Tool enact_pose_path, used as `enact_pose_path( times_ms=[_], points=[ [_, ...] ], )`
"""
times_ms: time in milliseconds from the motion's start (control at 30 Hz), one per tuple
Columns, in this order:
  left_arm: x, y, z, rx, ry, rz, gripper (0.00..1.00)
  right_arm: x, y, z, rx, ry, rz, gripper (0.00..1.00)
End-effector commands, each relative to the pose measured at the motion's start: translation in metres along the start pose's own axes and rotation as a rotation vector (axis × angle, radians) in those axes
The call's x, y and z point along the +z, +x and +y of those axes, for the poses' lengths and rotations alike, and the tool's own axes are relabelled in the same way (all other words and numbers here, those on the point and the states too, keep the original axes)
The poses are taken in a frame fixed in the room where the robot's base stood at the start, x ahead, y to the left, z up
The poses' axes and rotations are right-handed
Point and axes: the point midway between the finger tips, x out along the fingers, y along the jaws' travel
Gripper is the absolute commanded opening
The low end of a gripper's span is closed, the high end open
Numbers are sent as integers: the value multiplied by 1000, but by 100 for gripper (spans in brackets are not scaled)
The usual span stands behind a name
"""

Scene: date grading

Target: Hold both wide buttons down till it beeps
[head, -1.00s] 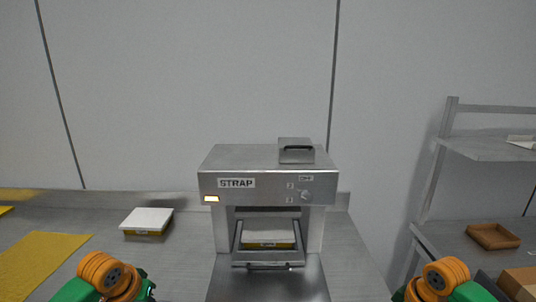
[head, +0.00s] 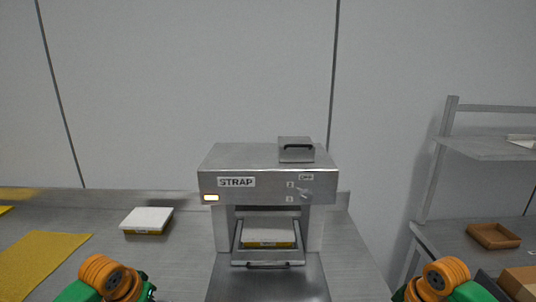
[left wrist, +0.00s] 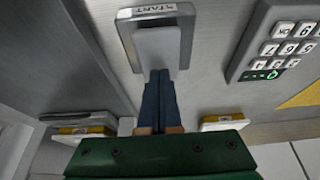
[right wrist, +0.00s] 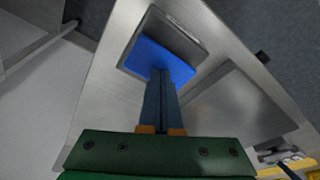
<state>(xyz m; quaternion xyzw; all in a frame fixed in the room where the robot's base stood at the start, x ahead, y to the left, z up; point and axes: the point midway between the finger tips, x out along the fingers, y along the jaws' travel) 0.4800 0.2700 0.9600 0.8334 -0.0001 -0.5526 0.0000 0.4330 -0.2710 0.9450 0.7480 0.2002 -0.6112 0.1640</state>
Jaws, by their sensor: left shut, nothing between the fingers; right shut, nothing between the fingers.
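In the left wrist view a wide grey button (left wrist: 158,45) sits in a dark-rimmed housing labelled START (left wrist: 155,12). My left gripper (left wrist: 160,74) is shut and empty, its blue fingertips at that button's near edge. In the right wrist view a wide blue button (right wrist: 150,57) sits in a grey housing (right wrist: 172,32). My right gripper (right wrist: 160,76) is shut and empty, its fingertips at the blue button's face. I cannot tell how far either button is pressed. In the head view both buttons and fingertips are out of sight. The STRAP machine (head: 262,157) stands on the counter with a lamp (head: 211,198) lit.
A pack (head: 268,236) lies inside the machine behind its metal frame (head: 268,265). Another white-topped pack (head: 147,219) lies on the counter near a yellow mat (head: 38,262). A keypad (left wrist: 272,50) shows in the left wrist view. A shelf rack (head: 490,150) stands at right.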

Motion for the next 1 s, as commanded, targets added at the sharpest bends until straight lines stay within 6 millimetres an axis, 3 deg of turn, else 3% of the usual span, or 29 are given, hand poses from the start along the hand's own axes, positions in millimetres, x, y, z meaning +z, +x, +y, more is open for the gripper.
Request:
enact_pose_path(
  times_ms=[1000],
  points=[
    [5,12,0,1,0,0,0,1,4,0,-1,0,-2,0]
  ],
)
